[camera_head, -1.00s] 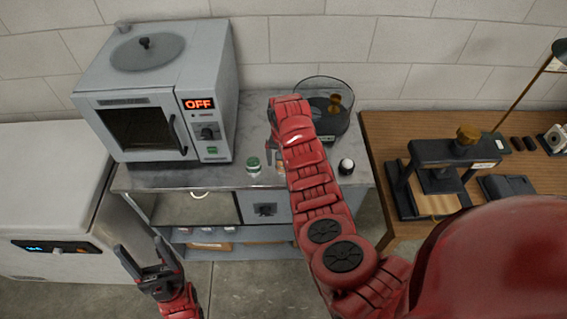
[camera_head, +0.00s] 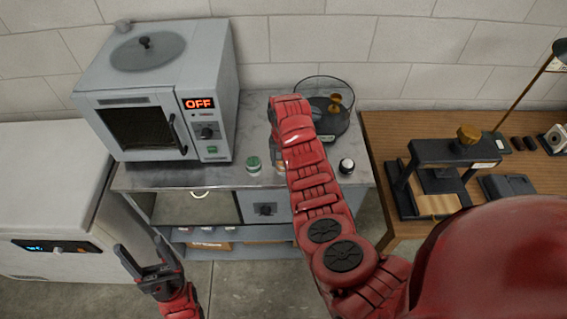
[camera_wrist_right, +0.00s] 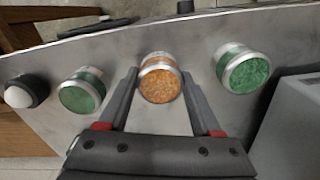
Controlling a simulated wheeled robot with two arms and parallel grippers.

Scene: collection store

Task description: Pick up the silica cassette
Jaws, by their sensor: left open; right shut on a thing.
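In the right wrist view, a short round cassette with orange granules (camera_wrist_right: 160,86) and a metal rim sits between the fingers of my right gripper (camera_wrist_right: 160,73), which is shut on it. A green cassette (camera_wrist_right: 82,92) stands to its left and another green cassette (camera_wrist_right: 243,70) to its right, both apart from the fingers. In the head view, one green cassette (camera_head: 253,165) shows on the grey bench, while my right arm mostly hides the right gripper and orange cassette. My left gripper (camera_head: 140,247) is open and empty in front of the bench.
A grey oven (camera_head: 160,95) reading OFF stands on the left of the bench (camera_head: 185,177). A clear round vessel (camera_head: 310,88) stands behind my right arm. A black-and-white knob-like object (camera_head: 346,166) lies right of it. A wooden table (camera_head: 390,135) holds a press (camera_head: 455,152).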

